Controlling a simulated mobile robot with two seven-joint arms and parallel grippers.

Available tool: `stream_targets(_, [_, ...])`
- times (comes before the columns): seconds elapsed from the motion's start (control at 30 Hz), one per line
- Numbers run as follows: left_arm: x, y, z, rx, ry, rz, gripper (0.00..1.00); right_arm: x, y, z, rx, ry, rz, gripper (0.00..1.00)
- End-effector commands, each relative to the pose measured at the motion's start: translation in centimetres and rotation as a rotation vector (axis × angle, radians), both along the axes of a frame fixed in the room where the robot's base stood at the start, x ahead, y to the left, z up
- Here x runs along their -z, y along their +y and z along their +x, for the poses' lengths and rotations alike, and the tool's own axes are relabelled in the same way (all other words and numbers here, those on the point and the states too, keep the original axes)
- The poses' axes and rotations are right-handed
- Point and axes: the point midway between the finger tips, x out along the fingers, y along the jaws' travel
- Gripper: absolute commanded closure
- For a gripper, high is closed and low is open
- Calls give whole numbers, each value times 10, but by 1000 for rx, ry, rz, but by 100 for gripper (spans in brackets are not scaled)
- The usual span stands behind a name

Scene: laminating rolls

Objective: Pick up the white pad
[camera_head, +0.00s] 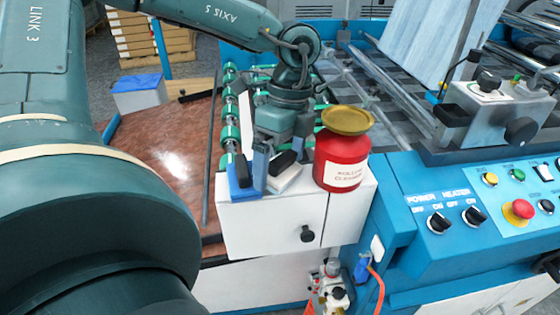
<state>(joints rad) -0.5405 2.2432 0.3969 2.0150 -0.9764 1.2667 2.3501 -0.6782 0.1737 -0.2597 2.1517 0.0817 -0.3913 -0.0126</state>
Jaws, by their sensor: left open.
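The white pad (286,181) with a black grip on top lies on the white cabinet top, between a blue pad and a red can. My left gripper (282,163) points down over it from behind. It is open, with one finger to the left of the black grip and the other to the right. The fingers hide part of the pad, and I cannot tell whether they touch it. My right gripper is not in view.
A blue pad (240,188) with a black grip stands close on the left. The red can (341,163) with a gold lid stands close on the right. Green-ringed rollers (228,133) lie behind. The blue machine panel (470,203) is at right.

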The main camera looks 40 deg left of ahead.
Motion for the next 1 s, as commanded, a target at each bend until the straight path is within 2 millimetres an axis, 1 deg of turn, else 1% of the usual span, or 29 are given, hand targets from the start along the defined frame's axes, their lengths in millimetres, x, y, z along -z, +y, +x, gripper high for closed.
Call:
stream_targets(0.23, [1,0,0,0,-1,-1,1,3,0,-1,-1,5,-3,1])
stream_targets(0.77, [1,0,0,0,-1,0,44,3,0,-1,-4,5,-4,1])
stream_targets(0.8, [1,0,0,0,-1,0,46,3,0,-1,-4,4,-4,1])
stream_targets(1.0, [1,0,0,0,-1,0,46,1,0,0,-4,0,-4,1])
